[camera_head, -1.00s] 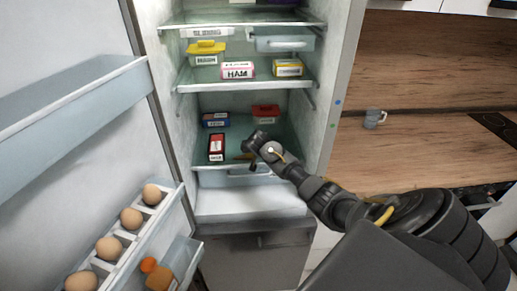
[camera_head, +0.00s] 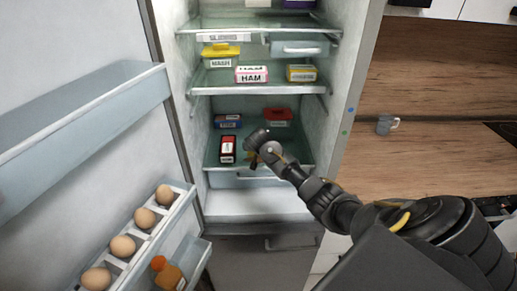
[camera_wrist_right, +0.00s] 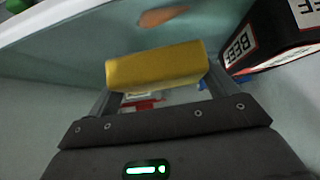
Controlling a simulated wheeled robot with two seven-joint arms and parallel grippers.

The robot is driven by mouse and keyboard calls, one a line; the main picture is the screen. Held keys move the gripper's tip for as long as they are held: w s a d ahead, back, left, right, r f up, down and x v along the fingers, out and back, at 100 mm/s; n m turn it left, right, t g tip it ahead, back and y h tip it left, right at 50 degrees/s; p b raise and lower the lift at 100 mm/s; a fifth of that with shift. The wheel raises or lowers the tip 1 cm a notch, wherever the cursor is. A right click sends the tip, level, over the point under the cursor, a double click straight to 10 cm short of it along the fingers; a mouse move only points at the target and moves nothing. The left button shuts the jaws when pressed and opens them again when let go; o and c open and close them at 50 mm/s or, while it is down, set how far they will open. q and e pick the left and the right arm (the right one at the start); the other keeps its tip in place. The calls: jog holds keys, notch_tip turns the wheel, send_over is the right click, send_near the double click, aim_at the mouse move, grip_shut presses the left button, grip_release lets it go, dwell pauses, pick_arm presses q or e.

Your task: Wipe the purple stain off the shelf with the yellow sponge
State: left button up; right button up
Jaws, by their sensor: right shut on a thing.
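My right gripper (camera_head: 262,150) is over the lower glass shelf (camera_head: 296,148) of the open fridge, just right of a red and black box. In the right wrist view the gripper (camera_wrist_right: 158,88) is shut on the yellow sponge (camera_wrist_right: 155,68), which spans between its two fingers. In the head view the sponge is mostly hidden by the gripper. I cannot make out the purple stain in either view. My left gripper is not in view.
The red and black box (camera_head: 228,149), labelled BEEF in the wrist view (camera_wrist_right: 272,42), stands close by. A blue box (camera_head: 228,121) and a red-lidded container (camera_head: 278,117) sit further back. The fridge door with eggs (camera_head: 123,246) is open at left. A mug (camera_head: 386,124) stands on the counter.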

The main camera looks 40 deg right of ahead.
jog(key=shift+r, duration=1.85)
jog(key=shift+r, duration=1.5)
